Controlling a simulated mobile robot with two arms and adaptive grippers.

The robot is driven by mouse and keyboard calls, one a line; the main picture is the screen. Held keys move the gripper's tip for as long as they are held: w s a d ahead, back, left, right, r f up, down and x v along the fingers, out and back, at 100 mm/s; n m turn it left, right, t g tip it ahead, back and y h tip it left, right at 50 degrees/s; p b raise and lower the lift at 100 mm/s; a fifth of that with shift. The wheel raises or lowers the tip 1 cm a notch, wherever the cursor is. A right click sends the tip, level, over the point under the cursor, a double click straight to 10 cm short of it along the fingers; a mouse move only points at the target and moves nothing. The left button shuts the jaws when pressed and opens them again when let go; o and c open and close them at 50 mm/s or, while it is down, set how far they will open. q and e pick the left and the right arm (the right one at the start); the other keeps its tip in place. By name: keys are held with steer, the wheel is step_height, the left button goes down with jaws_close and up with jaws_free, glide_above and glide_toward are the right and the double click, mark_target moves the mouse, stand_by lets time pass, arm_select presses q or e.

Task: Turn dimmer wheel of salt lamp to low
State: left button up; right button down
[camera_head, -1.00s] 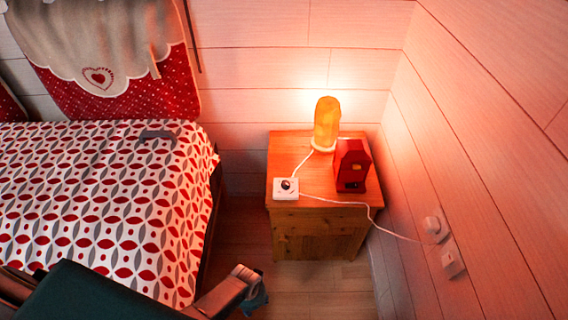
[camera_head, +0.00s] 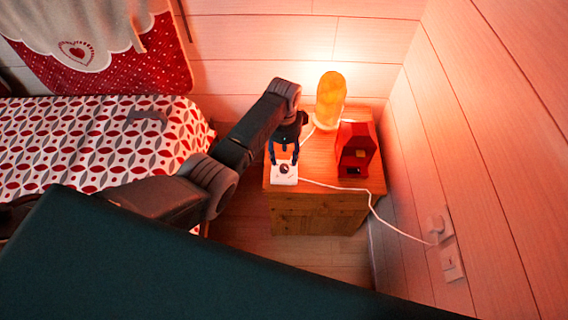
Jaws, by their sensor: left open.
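The glowing orange salt lamp (camera_head: 330,98) stands on the wooden nightstand (camera_head: 318,212). A white dimmer box (camera_head: 284,178) with a dark round wheel (camera_head: 284,169) lies at the nightstand's front left corner, joined by a white cord. My left gripper (camera_head: 284,160) points down over the dimmer box. Its blue fingers are open, one on each side of the wheel. I cannot tell whether they touch it. My right gripper is not in view.
A red box-like object (camera_head: 355,150) stands on the nightstand to the right of the dimmer. The white cord (camera_head: 371,208) runs to a wall socket (camera_head: 437,224) at right. A bed (camera_head: 95,145) with a patterned cover is at left, partly behind my arm.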

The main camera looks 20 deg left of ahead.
mark_target(284, 167)
arm_select(q)
step_height(284, 167, down, 6)
steer(key=shift+f+b, duration=0.25)
steer(key=shift+b, duration=0.6)
steer(key=shift+c, duration=0.3)
jaws_close()
